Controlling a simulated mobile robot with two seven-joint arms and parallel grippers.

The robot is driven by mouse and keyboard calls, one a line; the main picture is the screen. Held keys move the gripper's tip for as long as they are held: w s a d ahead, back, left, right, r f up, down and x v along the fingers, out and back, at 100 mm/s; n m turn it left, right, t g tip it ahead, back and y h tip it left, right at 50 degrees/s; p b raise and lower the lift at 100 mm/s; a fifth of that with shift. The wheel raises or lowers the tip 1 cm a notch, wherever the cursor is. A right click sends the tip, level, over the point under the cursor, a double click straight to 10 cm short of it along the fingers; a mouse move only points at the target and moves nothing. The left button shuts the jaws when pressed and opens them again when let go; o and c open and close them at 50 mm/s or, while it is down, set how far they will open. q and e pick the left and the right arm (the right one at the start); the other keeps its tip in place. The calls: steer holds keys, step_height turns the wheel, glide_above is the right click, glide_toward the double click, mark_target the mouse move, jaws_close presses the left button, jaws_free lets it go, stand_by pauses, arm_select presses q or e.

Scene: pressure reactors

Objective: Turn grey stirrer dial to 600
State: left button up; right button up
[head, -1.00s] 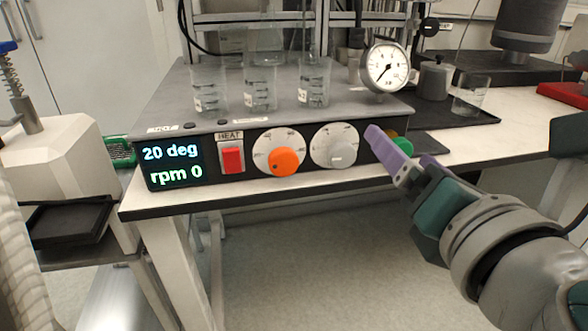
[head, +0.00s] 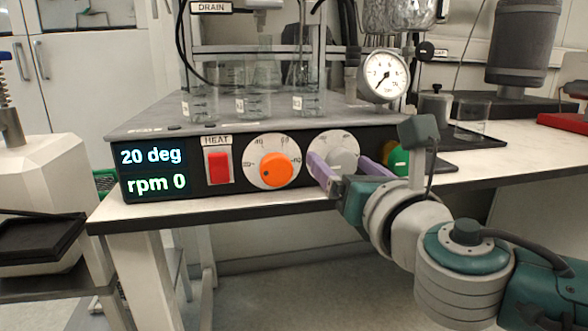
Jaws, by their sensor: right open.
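The grey stirrer dial (head: 341,152) is on the front panel of the hotplate unit (head: 140,132), right of the orange dial (head: 275,170). Its lower part is partly hidden by my right gripper. My right gripper (head: 343,166) is open, with one purple finger at the dial's lower left and the other to its right. I cannot tell whether the fingers touch the dial. The display (head: 155,170) reads "20 deg" and "rpm 0". My left gripper is not in view.
A red HEAT switch (head: 218,167) is left of the orange dial. A green button (head: 398,160) is right of the grey dial, close to my right finger. Glass beakers (head: 305,98) and a pressure gauge (head: 385,76) stand above the panel. Floor in front is clear.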

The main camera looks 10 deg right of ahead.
steer(key=shift+w, duration=0.3)
jaws_close()
stand_by(0.6)
